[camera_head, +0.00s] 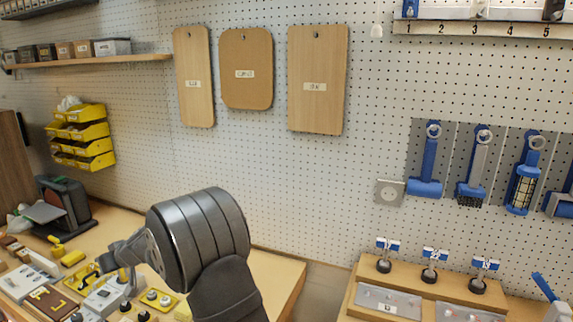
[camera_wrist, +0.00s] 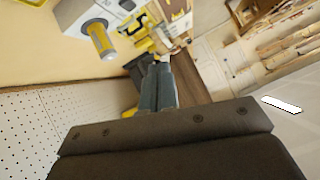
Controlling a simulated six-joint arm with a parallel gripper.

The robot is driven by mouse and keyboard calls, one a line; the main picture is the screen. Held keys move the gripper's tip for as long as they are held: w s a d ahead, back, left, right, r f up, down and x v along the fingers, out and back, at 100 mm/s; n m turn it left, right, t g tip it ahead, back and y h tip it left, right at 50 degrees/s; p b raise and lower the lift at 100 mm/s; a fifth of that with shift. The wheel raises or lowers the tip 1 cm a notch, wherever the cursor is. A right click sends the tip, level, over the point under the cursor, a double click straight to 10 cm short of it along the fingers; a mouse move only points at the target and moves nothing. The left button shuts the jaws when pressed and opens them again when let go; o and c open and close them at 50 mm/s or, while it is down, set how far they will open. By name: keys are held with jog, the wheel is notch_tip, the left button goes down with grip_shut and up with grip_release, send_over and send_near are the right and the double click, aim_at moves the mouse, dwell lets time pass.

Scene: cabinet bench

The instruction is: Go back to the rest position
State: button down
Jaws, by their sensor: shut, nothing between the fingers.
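My gripper shows in the wrist view (camera_wrist: 163,68) with its two grey fingers together and nothing between them. In the head view, my gripper (camera_head: 108,262) is at the lower left, above the cluttered left bench, partly hidden by my own dark wrist and arm links. It looks tilted downward and to the left. I cannot tell whether the fingertips touch anything below.
The left bench (camera_head: 275,275) holds several small parts, a yellow frame and a dark machine (camera_head: 62,205). Yellow bins (camera_head: 85,135) hang behind it. A gap separates it from the right bench, with a knob stand (camera_head: 450,275). Blue tools (camera_head: 428,165) hang on the pegboard.

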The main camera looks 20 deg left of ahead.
jog(key=d+r+m+h, duration=0.1)
jog(key=d+r+m, duration=0.2)
jog(key=r+m, duration=0.3)
jog(key=shift+s+r+m+g+h, duration=0.25)
jog(key=shift+s+m+g+h, duration=0.05)
jog(key=shift+s+h, duration=0.1)
dwell(0.4)
jog(key=c, duration=2.1)
grip_release()
